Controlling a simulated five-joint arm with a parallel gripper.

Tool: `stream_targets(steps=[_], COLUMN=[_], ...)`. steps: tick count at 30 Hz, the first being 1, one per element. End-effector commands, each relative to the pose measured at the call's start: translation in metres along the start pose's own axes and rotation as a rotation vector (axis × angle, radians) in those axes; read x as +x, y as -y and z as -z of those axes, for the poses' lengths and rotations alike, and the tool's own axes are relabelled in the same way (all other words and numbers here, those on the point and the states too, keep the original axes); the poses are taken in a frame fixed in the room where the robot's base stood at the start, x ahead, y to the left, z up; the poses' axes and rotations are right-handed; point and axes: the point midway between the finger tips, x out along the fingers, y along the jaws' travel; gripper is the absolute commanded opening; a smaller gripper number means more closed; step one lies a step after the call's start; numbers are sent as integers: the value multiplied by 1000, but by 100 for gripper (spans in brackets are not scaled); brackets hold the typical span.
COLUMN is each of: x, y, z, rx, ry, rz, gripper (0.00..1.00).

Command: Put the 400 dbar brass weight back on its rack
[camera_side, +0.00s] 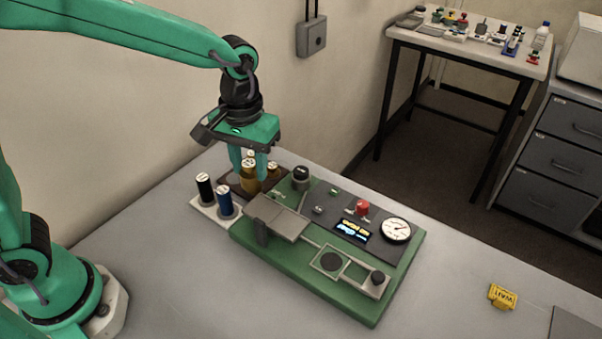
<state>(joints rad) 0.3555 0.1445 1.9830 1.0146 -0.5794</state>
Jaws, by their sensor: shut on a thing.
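My gripper (249,170) points down over the dark brown rack (229,182), its two green fingers on either side of a tall brass weight (249,182). It is shut on this weight, which stands upright at the rack. I cannot read the marking on its pale top, and I cannot tell whether its base touches the rack. Smaller brass weights (272,170) show beside and behind it, partly hidden by the fingers.
A pale holder (203,209) with a black and a blue cylinder stands left of the rack. The green apparatus base (300,278) with a dial gauge (396,229) and plates lies right. A yellow tag (502,296) lies on the grey table, whose front is clear.

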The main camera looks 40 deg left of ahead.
Motion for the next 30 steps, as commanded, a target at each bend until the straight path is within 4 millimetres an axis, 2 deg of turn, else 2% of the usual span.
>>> stream_targets(steps=[3,6,22,30], x=[8,14,24,45], y=[18,28,45,71], z=[18,28,42,66], rx=[-5,-3,-1,-4], ry=[-1,0,0,0], rz=[0,0,0,0], gripper=[0,0,0,0])
